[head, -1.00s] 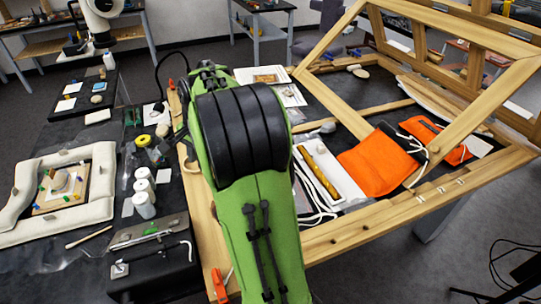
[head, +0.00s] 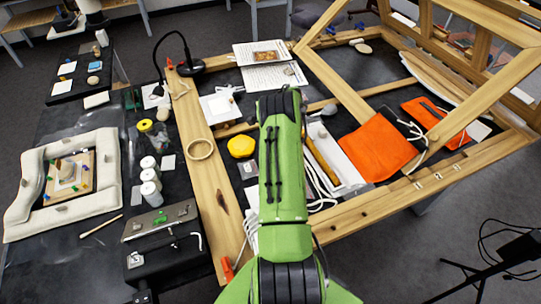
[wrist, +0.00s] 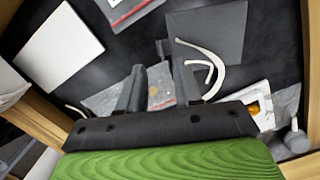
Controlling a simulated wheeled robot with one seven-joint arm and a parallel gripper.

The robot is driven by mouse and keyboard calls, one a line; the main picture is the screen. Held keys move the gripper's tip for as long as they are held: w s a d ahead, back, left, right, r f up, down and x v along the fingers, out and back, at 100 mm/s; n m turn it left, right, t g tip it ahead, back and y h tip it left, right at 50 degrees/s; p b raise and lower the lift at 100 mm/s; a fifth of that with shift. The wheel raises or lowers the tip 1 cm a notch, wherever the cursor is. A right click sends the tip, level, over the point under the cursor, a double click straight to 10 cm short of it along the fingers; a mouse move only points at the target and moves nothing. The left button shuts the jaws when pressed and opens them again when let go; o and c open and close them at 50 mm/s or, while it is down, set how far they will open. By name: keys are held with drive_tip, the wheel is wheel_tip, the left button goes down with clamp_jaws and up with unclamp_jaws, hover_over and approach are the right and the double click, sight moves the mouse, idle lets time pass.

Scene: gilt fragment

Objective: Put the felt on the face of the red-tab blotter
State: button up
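In the wrist view my gripper (wrist: 158,88) has its two dark fingers apart, with a gap between them. A light grey sheet with small red marks shows behind and between the fingers; I cannot tell its distance from them. A flat dark grey square (wrist: 222,28) lies beyond the right finger, with a curved white cord or strap by it. A grey piece with a red strip (wrist: 128,10) is at the top. I cannot tell for sure which of these is the felt or the red-tab blotter. In the head view my green arm hides the gripper.
A white card (wrist: 58,47) lies at left in the wrist view. In the head view a wooden frame (head: 215,205) surrounds the dark work surface. An orange pouch (head: 372,150), a white tray (head: 340,160) and a yellow round thing (head: 241,147) lie inside. A black lamp (head: 190,66) stands behind.

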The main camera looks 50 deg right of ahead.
drive_tip(key=f, duration=0.2)
drive_tip(key=f+b, duration=0.1)
drive_tip(key=f, duration=0.1)
drive_tip(key=f+b, duration=0.1)
drive_tip(key=f, duration=0.1)
drive_tip(key=shift+w+a, duration=0.1)
drive_tip(key=shift+w, duration=0.25)
drive_tip(key=shift+r, duration=0.2)
drive_tip(key=shift+c, duration=0.8)
clamp_jaws()
